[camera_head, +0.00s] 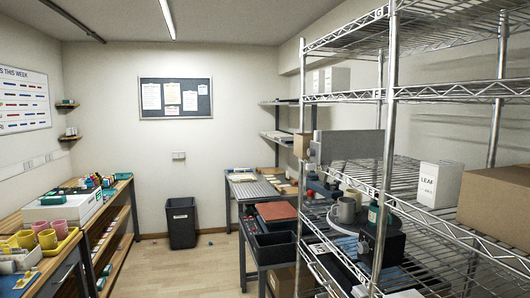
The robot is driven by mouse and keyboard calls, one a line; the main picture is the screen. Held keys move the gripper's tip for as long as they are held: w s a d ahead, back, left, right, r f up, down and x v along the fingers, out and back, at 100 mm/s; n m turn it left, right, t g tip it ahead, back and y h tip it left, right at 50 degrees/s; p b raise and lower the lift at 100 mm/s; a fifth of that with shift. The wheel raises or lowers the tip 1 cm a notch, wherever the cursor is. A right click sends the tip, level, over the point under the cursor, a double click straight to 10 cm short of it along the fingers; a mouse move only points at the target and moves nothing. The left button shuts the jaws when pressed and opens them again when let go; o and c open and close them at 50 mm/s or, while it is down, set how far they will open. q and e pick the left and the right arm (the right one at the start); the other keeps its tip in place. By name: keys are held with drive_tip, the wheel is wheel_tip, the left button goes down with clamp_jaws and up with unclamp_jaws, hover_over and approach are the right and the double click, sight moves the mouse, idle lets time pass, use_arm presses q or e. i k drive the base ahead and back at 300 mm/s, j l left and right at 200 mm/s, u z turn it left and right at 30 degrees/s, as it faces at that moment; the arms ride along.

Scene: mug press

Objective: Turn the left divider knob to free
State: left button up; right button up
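I cannot make out a divider knob in the head view; at this distance it is too small or hidden. A white box-like unit (62,209) with small coloured items on and behind it sits on the left bench (122,184). A grey box-shaped device (346,146) is on the wire rack at right, with a small dark round part at its left end. I cannot tell if either carries the divider. Neither my left nor my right gripper is in view.
Yellow and pink mugs (47,238) stand in a yellow tray at front left. A black bin (181,222) stands by the back wall. A metal wire rack (391,100) fills the right, holding a grey mug (346,210) and boxes. The wooden floor (190,262) is open in the middle.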

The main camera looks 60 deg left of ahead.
sight(310, 151)
drive_tip(key=u, duration=1.65)
